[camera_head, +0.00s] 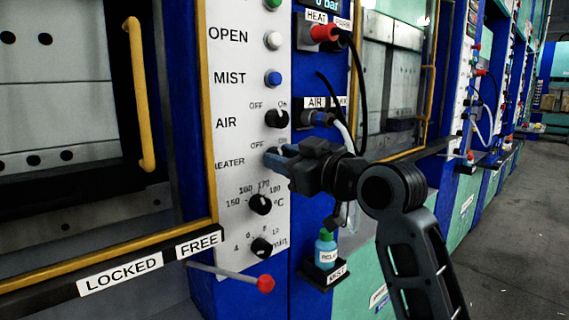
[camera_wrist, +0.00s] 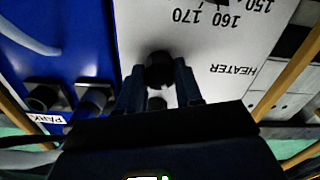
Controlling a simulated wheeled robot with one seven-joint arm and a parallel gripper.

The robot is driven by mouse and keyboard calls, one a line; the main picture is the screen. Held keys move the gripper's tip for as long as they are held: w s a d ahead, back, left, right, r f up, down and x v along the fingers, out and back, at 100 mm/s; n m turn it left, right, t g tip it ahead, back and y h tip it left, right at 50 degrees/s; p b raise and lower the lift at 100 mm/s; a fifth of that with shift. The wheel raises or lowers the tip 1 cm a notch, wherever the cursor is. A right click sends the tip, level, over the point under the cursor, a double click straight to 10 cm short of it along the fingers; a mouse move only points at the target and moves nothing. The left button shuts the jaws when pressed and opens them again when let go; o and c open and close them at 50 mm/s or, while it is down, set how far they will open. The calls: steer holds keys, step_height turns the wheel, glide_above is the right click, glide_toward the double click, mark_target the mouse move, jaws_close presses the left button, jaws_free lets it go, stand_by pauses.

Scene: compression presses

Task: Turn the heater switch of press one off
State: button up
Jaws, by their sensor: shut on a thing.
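The heater switch is a black round knob beside the HEATER label (camera_head: 230,161) on the white panel (camera_head: 225,95). In the head view, the fingers of my gripper (camera_head: 277,160) reach it from the right and hide most of it. In the wrist view, which shows the panel upside down, the heater switch (camera_wrist: 160,69) sits between the two fingertips of my gripper (camera_wrist: 159,74). My gripper is shut on it. OFF and ON marks show above it in the head view, but which one it points to is hidden.
Above is the air switch (camera_head: 276,118); below are the temperature dial (camera_head: 260,204) and minute dial (camera_head: 262,247). A red-tipped lever (camera_head: 265,283) sticks out lower down. Hoses and a red connector (camera_head: 325,32) are close on the right. Open floor (camera_head: 510,230) lies further right.

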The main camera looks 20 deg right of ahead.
stand_by(0.4)
steer(key=o, duration=1)
steer(key=v, duration=0.8)
steer(key=shift+b, duration=0.4)
steer(key=shift+w, duration=0.1)
